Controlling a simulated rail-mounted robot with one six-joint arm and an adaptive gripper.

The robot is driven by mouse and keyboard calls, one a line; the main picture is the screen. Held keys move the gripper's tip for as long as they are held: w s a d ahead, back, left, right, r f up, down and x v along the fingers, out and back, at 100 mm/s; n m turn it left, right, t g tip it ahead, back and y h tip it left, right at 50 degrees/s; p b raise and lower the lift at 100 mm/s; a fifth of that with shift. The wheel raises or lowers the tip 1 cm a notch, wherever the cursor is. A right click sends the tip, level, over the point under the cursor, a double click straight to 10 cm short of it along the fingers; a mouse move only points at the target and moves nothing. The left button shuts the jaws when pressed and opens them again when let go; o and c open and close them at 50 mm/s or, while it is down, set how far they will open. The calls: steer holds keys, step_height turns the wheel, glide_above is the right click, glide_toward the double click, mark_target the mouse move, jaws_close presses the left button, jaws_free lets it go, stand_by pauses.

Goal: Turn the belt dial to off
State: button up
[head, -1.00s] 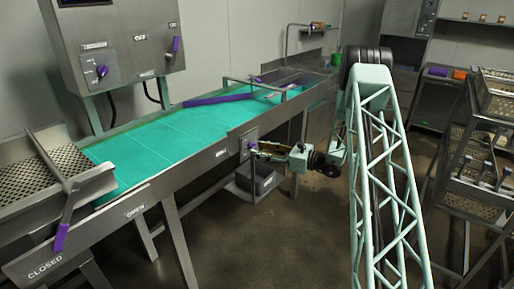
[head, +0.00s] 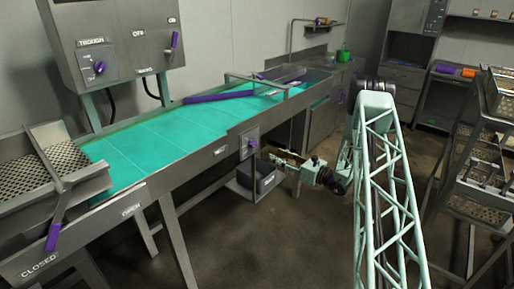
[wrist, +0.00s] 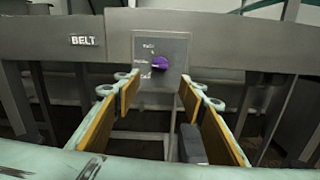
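The belt dial (wrist: 161,64) is a purple knob on a square grey plate, right of a BELT label (wrist: 84,40) in the wrist view. It also shows on the conveyor's side in the head view (head: 252,144). Small marks sit left and upper left of the knob, too blurred to read, and I cannot tell its exact setting. My gripper (wrist: 159,94) is open and empty, its orange-padded fingers spread below and to either side of the dial. In the head view my gripper (head: 282,158) stands off to the right of the plate, apart from it.
The teal conveyor belt (head: 165,138) carries a purple bar (head: 218,97). A control box (head: 118,40) with purple switches hangs behind it. A dark bin (head: 264,179) sits below the dial.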

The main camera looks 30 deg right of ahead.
mark_target(255, 145)
steer(key=shift+w, duration=0.1)
steer(key=shift+b+x, duration=0.3)
steer(key=shift+x, duration=6.55)
steer(key=shift+c, duration=0.7)
steer(key=c, duration=0.7)
